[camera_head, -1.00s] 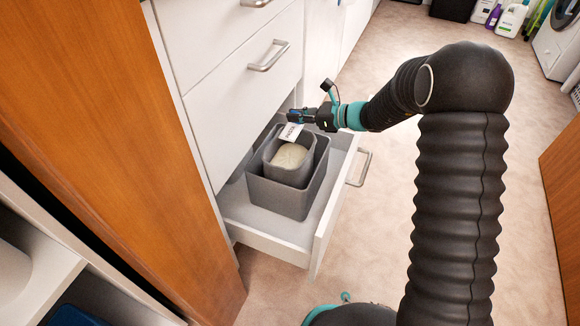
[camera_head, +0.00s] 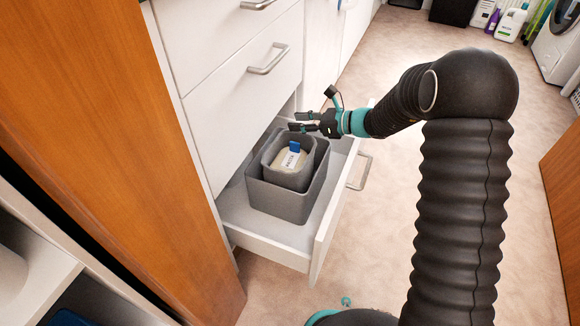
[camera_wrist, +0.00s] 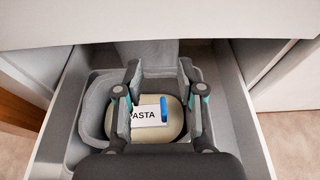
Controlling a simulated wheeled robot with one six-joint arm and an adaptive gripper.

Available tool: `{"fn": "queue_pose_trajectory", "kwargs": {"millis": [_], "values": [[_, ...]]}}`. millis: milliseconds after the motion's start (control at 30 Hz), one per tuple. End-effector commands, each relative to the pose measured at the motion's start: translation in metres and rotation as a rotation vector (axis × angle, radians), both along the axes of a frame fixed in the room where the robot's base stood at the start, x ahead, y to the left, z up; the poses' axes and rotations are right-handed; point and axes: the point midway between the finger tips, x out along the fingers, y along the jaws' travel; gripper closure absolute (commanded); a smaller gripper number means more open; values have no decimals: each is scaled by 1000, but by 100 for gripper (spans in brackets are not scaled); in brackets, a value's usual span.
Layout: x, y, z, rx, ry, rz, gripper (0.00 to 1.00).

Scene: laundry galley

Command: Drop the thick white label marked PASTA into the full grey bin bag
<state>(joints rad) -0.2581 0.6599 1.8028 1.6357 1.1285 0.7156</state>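The white label marked PASTA (camera_head: 290,160) lies inside the grey bin, on the pale contents, with a blue piece (camera_head: 294,147) at one end. The wrist view shows the label (camera_wrist: 146,117), reading "ASTA", with the blue piece (camera_wrist: 165,109) at its right. My gripper (camera_head: 298,121) is open and empty, above and behind the bin in the head view. In the wrist view its fingers (camera_wrist: 160,84) are spread, with the label seen between them.
The smaller bin sits within a larger grey container (camera_head: 280,200) in the open white drawer (camera_head: 262,238). Closed drawer fronts (camera_head: 235,90) rise at the left, close to my gripper. A wooden panel (camera_head: 110,130) stands further left. The floor (camera_head: 385,200) to the right is clear.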

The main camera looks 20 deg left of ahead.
Motion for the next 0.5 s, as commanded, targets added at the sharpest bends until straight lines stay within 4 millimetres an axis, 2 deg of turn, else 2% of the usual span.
{"fn": "queue_pose_trajectory", "kwargs": {"millis": [300,500], "values": [[-3,-59,19,1,-1,-5,62],[-6,-89,28,1,-1,-3,62]]}}
